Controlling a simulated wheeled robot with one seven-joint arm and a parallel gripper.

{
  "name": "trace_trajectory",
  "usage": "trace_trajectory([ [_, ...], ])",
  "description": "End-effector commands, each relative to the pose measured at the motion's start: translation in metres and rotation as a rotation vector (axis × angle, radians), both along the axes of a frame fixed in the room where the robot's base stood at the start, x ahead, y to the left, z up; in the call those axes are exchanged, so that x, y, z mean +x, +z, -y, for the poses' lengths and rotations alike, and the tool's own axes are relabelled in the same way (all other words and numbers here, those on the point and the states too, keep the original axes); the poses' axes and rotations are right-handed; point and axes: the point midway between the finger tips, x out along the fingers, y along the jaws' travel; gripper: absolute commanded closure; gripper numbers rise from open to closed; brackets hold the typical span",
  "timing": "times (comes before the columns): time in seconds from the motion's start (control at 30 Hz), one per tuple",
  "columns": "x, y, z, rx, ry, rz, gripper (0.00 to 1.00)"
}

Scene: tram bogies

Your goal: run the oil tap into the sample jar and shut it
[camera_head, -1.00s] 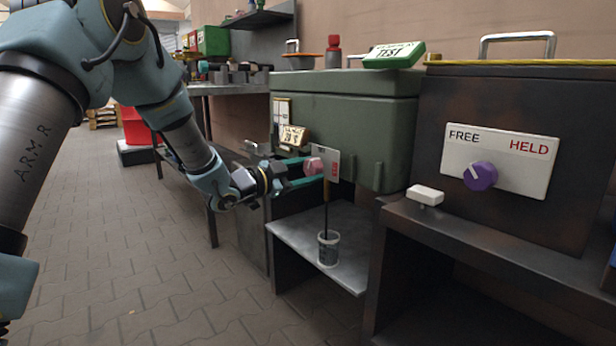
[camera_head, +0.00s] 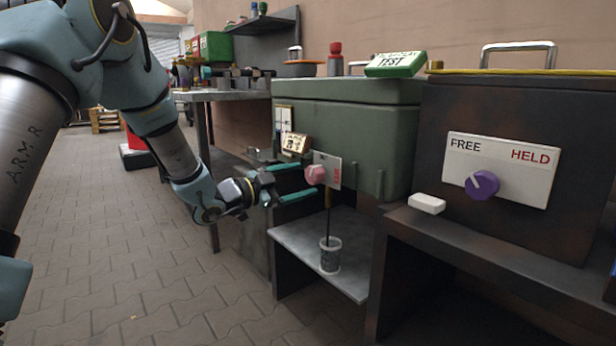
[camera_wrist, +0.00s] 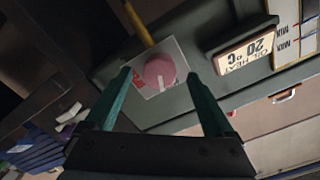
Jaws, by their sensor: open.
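The pink tap knob (camera_head: 315,175) sits on a white plate (camera_head: 333,171) with red marking, on the front of the green tank (camera_head: 350,140). A brown spout shows below it, and a thin dark line runs from it down into the small grey sample jar (camera_head: 330,262) on the low shelf. The jar's fill level cannot be told. My gripper (camera_head: 304,179) is open, its teal fingers above and below the knob. In the wrist view the knob (camera_wrist: 159,73) lies between the finger ends, with visible gaps. Its pale pointer line is visible. The spout (camera_wrist: 138,22) shows beyond.
A plate reading 20 °C (camera_head: 296,143) is left of the knob. The dark cabinet (camera_head: 445,110) at right carries a purple FREE/HELD knob (camera_head: 482,185). A white block (camera_head: 427,204) lies on its ledge. The metal shelf (camera_head: 290,232) around the jar is clear.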

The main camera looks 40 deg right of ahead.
Motion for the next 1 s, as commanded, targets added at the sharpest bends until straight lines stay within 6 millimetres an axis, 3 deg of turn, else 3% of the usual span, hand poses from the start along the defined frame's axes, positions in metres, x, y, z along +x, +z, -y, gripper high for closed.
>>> trace_trajectory([
  [0.2,0.004,0.002,-0.044,0.003,0.003,-0.001,0.12],
  [0.4,0.004,0.001,-0.068,0.001,0.001,0.001,0.12],
  [1.0,0.004,0.000,-0.073,0.001,0.001,0.001,0.12],
])
